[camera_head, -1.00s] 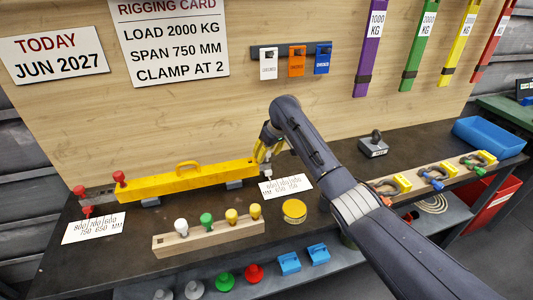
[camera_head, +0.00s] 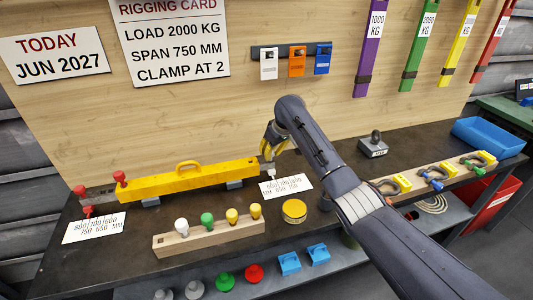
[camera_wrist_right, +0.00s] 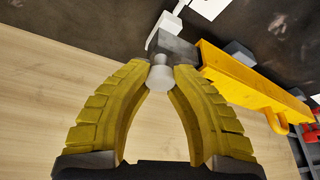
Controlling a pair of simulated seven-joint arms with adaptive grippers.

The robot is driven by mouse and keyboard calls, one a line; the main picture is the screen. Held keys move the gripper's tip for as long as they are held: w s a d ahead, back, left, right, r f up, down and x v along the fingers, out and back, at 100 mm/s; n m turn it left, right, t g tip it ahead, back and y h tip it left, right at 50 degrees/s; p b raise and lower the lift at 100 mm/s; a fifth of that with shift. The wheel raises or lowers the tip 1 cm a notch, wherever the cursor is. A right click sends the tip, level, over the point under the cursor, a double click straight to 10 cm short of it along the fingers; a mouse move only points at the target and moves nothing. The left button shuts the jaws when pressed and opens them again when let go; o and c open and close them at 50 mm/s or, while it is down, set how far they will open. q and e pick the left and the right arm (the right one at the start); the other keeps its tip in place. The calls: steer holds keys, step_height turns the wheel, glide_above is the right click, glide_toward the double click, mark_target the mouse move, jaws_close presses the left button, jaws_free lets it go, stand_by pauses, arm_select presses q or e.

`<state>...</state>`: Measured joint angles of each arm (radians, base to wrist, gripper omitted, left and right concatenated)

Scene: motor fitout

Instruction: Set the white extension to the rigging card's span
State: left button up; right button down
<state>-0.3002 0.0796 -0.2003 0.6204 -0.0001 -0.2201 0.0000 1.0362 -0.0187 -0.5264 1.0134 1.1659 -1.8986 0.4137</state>
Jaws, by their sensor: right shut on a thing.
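A yellow spreader beam (camera_head: 188,182) with a handle lies on the bench. At its left end a grey bar with red knobs (camera_head: 120,177) sticks out. At its right end a short grey extension bar with white fittings (camera_head: 270,172) sticks out; in the right wrist view the grey bar (camera_wrist_right: 178,47) and a white knob (camera_wrist_right: 160,78) show. My right gripper (camera_head: 268,154) is shut on the white knob, its yellow fingers (camera_wrist_right: 160,82) on either side. The rigging card (camera_head: 168,45) reads load 2000 kg, span 750 mm, clamp at 2. My left gripper is not in view.
Span scale cards lie at the beam's right (camera_head: 286,187) and left (camera_head: 94,228) ends. A wooden block (camera_head: 208,238) with coloured knobs and a yellow round tin (camera_head: 294,211) stand in front. A shackle board (camera_head: 430,180) and blue tray (camera_head: 490,138) are to the right.

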steer(key=w+d, duration=0.2)
steer(key=d, duration=0.3)
steer(key=shift+d, duration=0.4)
steer(key=shift+r, duration=0.1)
steer(key=c, duration=1.1)
jaws_free()
steer(key=v, duration=1.1)
steer(key=shift+s+r, duration=0.1)
steer(key=shift+r, duration=0.3)
